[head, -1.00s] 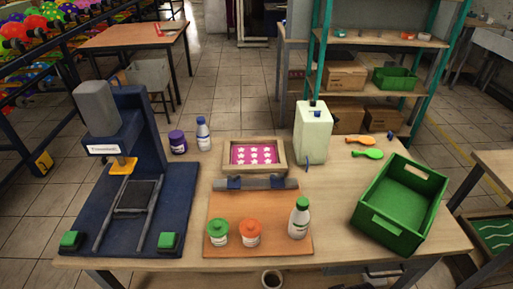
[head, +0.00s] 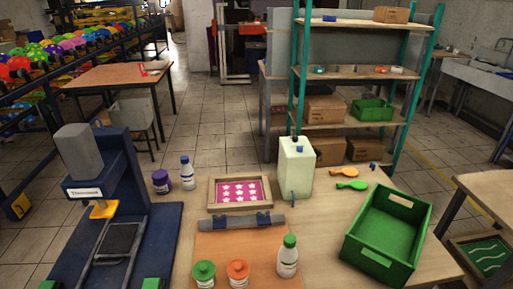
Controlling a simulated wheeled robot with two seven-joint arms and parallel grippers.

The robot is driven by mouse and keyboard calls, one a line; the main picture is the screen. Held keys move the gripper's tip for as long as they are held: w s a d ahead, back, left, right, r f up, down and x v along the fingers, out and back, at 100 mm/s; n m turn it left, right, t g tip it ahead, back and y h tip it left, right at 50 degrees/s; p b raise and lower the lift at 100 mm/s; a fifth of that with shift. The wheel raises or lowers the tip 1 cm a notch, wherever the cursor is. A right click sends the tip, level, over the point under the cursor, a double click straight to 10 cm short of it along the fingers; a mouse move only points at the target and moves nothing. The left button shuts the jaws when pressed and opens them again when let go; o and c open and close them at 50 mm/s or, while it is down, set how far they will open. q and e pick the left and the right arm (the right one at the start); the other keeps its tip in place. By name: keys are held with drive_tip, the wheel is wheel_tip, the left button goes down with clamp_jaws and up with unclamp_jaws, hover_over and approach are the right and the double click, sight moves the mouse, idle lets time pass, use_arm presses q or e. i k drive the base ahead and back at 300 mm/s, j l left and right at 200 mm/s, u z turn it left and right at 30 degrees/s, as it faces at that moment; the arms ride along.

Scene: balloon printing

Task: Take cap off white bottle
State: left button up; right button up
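A white bottle with a green cap (head: 290,240) stands upright near the front of the table, at the right edge of an orange-brown board. Its body (head: 287,262) is white with a label, and the cap is on it. A second white bottle (head: 187,175) with a dark blue cap stands further back on the left, beside a purple jar (head: 161,182). Neither of my grippers shows in the head view.
A green-lidded jar (head: 203,274) and an orange-lidded jar (head: 237,273) stand left of the green-capped bottle. A blue press (head: 100,185) is at left, a framed star screen (head: 240,190) and pale canister (head: 296,168) behind, a green crate (head: 387,236) at right.

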sight(287, 258)
drive_tip(key=l+u, duration=0.2)
drive_tip(key=l, duration=0.3)
drive_tip(key=l+u, duration=0.25)
drive_tip(key=l, duration=0.2)
drive_tip(key=k+l+u, duration=0.2)
drive_tip(key=l, duration=0.3)
